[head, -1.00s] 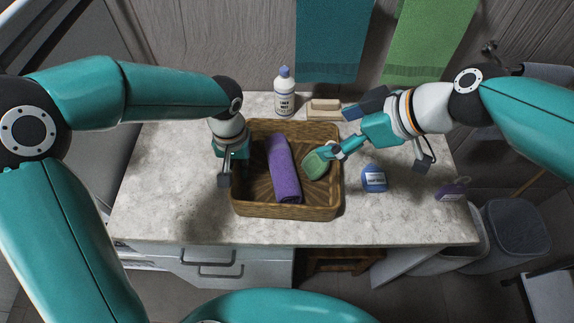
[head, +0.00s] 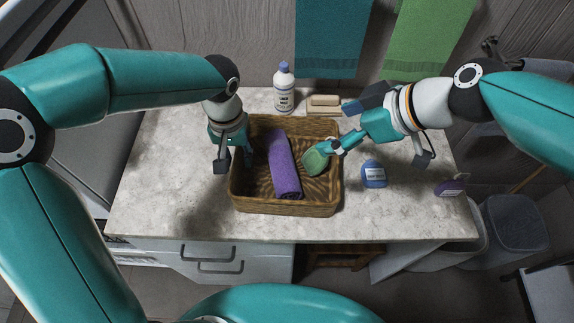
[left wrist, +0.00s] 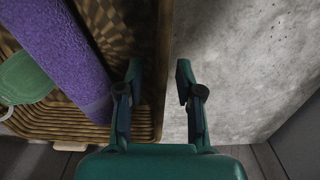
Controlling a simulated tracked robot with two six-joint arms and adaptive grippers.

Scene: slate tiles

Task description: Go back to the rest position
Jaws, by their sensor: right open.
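The wicker basket (head: 285,208) stands on the counter with a rolled purple towel (head: 284,165) and a green scrubber-like item (head: 315,162) inside. My left gripper (head: 234,163) is at the basket's left wall, fingers apart. In the left wrist view, the basket rim (left wrist: 162,60) runs between its open fingers (left wrist: 159,82), with nothing seen gripped. Purple towel (left wrist: 60,50) and green item (left wrist: 22,78) also show there. My right gripper (head: 335,147) is open at the basket's right rim, close to the green item; whether it touches is unclear.
A white bottle (head: 284,90) and a soap bar on a dish (head: 323,104) stand behind the basket. A blue bottle (head: 374,175) and a purple bottle (head: 449,186) are to the right. The counter's left side (head: 170,170) is clear.

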